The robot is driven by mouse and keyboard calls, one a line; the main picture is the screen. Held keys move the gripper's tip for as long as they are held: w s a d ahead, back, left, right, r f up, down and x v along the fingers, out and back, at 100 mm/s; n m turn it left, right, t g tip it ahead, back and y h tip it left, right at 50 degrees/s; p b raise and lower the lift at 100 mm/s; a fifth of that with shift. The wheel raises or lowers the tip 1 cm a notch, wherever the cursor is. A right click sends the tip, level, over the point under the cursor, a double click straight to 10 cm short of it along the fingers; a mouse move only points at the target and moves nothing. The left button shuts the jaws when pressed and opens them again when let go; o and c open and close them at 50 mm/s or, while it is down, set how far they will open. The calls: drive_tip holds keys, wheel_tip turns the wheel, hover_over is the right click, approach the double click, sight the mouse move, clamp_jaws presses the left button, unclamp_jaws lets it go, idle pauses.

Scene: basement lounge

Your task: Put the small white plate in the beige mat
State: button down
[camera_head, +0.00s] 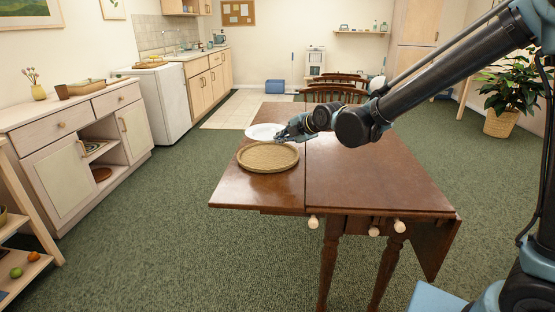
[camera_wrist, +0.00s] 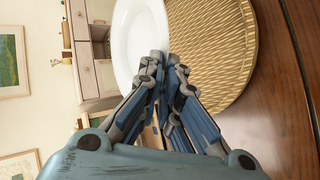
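The small white plate (camera_head: 262,131) is at the back left of the table, just behind the mat. It also shows in the wrist view (camera_wrist: 133,38). The beige mat (camera_head: 268,158) is round and woven with a raised rim, and it lies empty near the table's left edge. In the wrist view the mat (camera_wrist: 215,50) is right beside the plate, whose edge overlaps it in the picture. My gripper (camera_head: 284,136) is at the plate's near right edge. In the wrist view its fingertips (camera_wrist: 164,65) are close together on the plate's rim, one on each side.
The brown wooden table (camera_head: 370,180) is otherwise clear to the right of the mat. Wooden chairs (camera_head: 335,90) stand behind it. A cabinet (camera_head: 75,150) stands at the left, apart from the table. A potted plant (camera_head: 505,95) stands at the right.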

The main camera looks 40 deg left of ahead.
drive_tip(key=shift+f, duration=4.3)
drive_tip(key=shift+f, duration=0.1)
drive_tip(key=c, duration=2.1)
unclamp_jaws()
drive_tip(key=shift+d, duration=0.1)
drive_tip(key=shift+d+r, duration=0.15)
drive_tip(key=shift+r, duration=0.05)
drive_tip(key=shift+v, duration=5.75)
